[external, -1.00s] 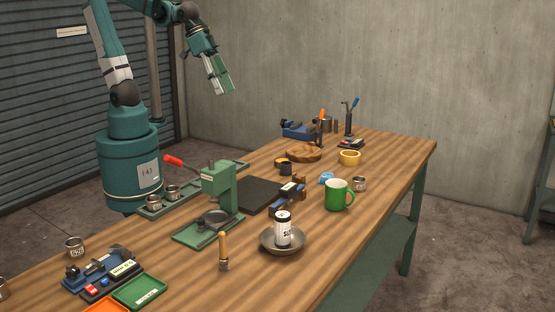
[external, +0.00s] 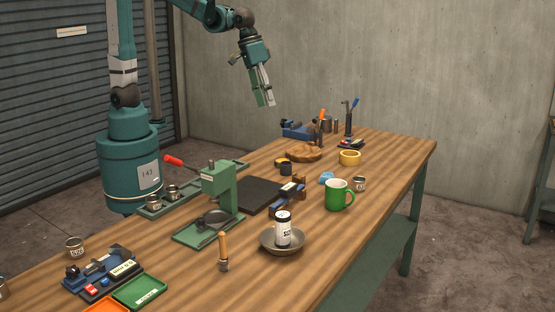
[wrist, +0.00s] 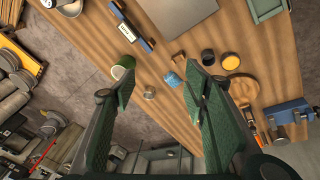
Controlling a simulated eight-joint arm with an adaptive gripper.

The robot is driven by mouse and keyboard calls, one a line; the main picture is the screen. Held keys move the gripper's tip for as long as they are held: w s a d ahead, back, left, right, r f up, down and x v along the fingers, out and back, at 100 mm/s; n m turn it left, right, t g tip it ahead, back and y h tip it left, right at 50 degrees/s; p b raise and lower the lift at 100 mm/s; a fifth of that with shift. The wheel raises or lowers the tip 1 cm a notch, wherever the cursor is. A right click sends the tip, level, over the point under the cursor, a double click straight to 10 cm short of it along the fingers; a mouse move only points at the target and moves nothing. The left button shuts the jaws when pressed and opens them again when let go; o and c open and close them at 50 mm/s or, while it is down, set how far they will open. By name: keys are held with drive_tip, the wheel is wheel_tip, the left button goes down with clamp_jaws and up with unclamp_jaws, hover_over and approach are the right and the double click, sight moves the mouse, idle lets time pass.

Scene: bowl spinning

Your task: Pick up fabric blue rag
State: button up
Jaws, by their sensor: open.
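The mug (wrist: 120,70) shows partly behind the left finger. My gripper (external: 267,104) hangs high above the far part of the table, pointing down. In the wrist view my gripper (wrist: 162,82) is open with nothing between its fingers.
A small metal can (external: 359,183) stands right of the mug. A dark cup (external: 286,169) and a dark plate (external: 260,194) are left of the rag. A round wooden board (external: 303,153) and yellow ring (external: 349,157) lie behind it. A bowl with a white can (external: 283,230) stands nearer.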

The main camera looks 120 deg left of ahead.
drive_tip(key=w+a+f+n+g, duration=0.2)
drive_tip(key=w+a+f+n, duration=0.2)
drive_tip(key=w+a+f, duration=0.55)
drive_tip(key=n+g, duration=0.1)
drive_tip(key=n, duration=0.4)
hover_over(327, 174)
drive_tip(key=shift+h, duration=0.3)
wheel_tip(327, 174, down, 15)
drive_tip(key=shift+a+f+b, duration=0.1)
drive_tip(key=shift+f+b, duration=0.05)
drive_tip(key=shift+b, duration=0.3)
drive_tip(key=shift+a+f, duration=0.15)
drive_tip(key=shift+f, duration=0.1)
drive_tip(key=shift+f, duration=1.25)
drive_tip(key=shift+f+p, duration=0.3)
drive_tip(key=shift+f, duration=2.35)
drive_tip(key=shift+c, duration=0.3)
